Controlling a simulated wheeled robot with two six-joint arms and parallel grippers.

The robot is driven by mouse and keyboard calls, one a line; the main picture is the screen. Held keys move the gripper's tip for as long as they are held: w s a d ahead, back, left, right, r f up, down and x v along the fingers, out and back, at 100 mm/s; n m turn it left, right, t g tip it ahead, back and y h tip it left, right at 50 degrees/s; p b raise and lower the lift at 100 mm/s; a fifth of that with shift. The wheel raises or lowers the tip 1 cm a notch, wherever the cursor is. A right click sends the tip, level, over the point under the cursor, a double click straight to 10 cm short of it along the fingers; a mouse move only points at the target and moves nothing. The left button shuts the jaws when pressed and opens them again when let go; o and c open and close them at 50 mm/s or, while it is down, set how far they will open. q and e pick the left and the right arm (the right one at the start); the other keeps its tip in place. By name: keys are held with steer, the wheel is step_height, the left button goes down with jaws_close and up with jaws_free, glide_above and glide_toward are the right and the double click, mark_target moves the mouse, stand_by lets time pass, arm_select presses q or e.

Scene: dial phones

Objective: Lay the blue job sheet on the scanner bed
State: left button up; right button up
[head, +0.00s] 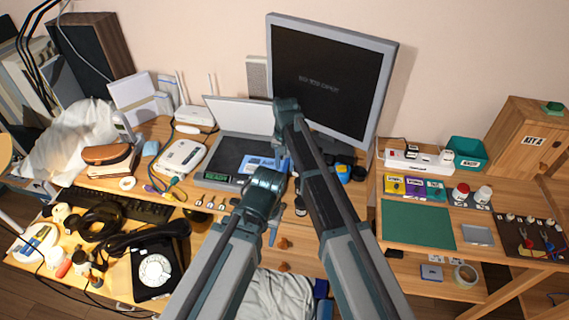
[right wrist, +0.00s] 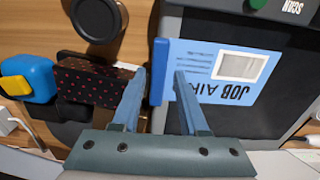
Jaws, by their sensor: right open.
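The blue job sheet (head: 262,163) lies on the dark scanner bed (head: 228,152), near its right end in the head view. In the right wrist view the sheet (right wrist: 222,72) shows printed text and a pale box, with a thick blue strip (right wrist: 160,72) along its left edge, over the rim of the scanner bed (right wrist: 285,85). My right gripper (right wrist: 160,72) is open, its fingers apart on either side of the strip; I cannot tell whether either touches it. My left gripper (head: 272,238) hangs low over the desk's front, its jaws unclear.
The scanner's white lid (head: 240,114) stands raised behind the bed. A monitor (head: 330,78) stands behind right. A blue-and-yellow object (right wrist: 28,80) and a dark dotted box (right wrist: 90,80) are close beside the right gripper. A keyboard (head: 125,204) and black dial phone (head: 155,270) are left.

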step_height(320, 180, up, 14)
steer(key=p, duration=1.3)
steer(key=shift+d+f, duration=0.1)
steer(key=s+d+n, duration=0.1)
steer(key=s+d, duration=0.7)
steer(key=s, duration=0.3)
steer(key=s+d+n, duration=0.1)
steer(key=s+d, duration=0.8)
steer(key=s, duration=0.2)
steer(key=s+a+n+h, duration=0.1)
steer(key=s+a+n, duration=0.3)
steer(key=a, duration=0.7)
steer(key=shift+s, duration=1)
